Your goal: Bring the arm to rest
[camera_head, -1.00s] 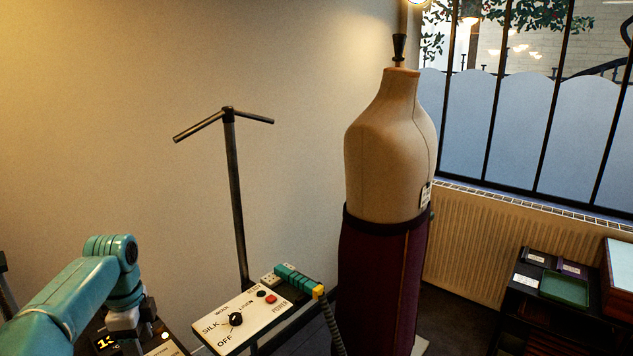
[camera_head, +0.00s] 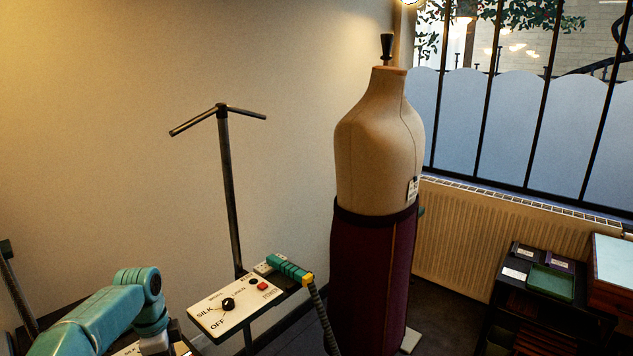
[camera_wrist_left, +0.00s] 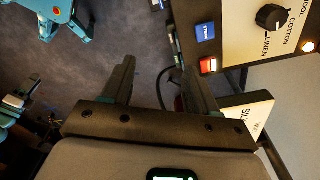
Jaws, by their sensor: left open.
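My left arm (camera_head: 100,318) comes in teal from the lower left in the head view. Its wrist is bent down at the bottom edge, beside the control panel (camera_head: 225,306), and its gripper is cut off there. In the left wrist view my left gripper (camera_wrist_left: 160,78) has its two dark fingers apart, with nothing between them but floor. The panel with a black knob (camera_wrist_left: 271,17) lies to the upper right in that view, apart from the fingers. I do not make out my right gripper in either view.
A dress form (camera_head: 378,150) in a dark red skirt stands right of the panel. A T-shaped stand (camera_head: 228,180) rises behind the panel. A teal-handled tool (camera_head: 288,269) with a hose lies on the panel's far edge. A low shelf (camera_head: 540,318) with trays stands at the right.

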